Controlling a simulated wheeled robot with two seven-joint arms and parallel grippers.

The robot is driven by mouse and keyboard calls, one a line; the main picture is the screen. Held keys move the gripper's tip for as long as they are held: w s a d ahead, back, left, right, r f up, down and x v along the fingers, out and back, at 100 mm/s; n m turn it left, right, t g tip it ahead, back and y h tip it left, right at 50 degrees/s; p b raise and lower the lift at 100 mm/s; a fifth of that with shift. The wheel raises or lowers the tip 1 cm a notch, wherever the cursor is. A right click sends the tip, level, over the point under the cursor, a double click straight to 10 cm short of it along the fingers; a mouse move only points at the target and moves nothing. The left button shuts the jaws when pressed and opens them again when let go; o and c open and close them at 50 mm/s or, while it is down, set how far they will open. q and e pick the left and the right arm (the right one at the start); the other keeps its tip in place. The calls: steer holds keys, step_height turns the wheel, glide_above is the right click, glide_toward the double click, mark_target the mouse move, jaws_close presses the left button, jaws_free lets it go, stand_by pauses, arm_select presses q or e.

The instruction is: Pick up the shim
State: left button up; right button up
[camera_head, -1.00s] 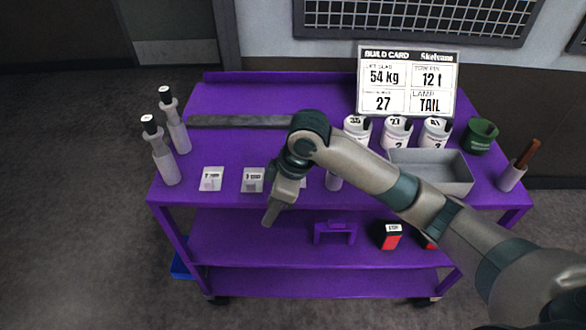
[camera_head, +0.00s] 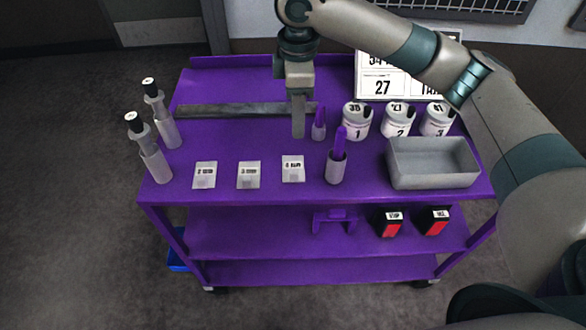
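Three small pale squares with printed labels lie in a row on the cart's purple top: a left one (camera_head: 204,181), a middle one (camera_head: 248,181) and a right one (camera_head: 293,174). They look like the shims; their print is too small to read surely. My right gripper (camera_head: 298,134) points down above the top, behind the right square and in front of the right part of a long grey bar (camera_head: 230,110). Its fingers show side-on, so their opening is hidden, and nothing is visible in them. My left gripper is out of view.
Two grey bottles (camera_head: 155,165) stand at the left. Right of the squares are purple-handled holders (camera_head: 336,168), numbered white pots (camera_head: 357,125) and an empty grey tray (camera_head: 435,180). A build card (camera_head: 380,86) stands behind, partly covered by my arm. Red-and-black boxes (camera_head: 390,226) sit on the lower shelf.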

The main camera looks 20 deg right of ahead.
steer(key=shift+f, duration=0.1)
steer(key=p, duration=0.3)
glide_above(294, 171)
steer(key=f, duration=1.1)
steer(key=shift+s+d, duration=0.15)
steer(key=shift+d, duration=0.1)
steer(key=shift+f, duration=0.55)
steer(key=shift+a+f+p, duration=0.2)
steer(key=shift+f+p, duration=0.55)
steer(key=shift+p, duration=0.25)
steer(key=shift+a+f+p, duration=0.1)
steer(key=shift+f+p, duration=0.5)
steer(key=shift+f, duration=1.25)
jaws_close()
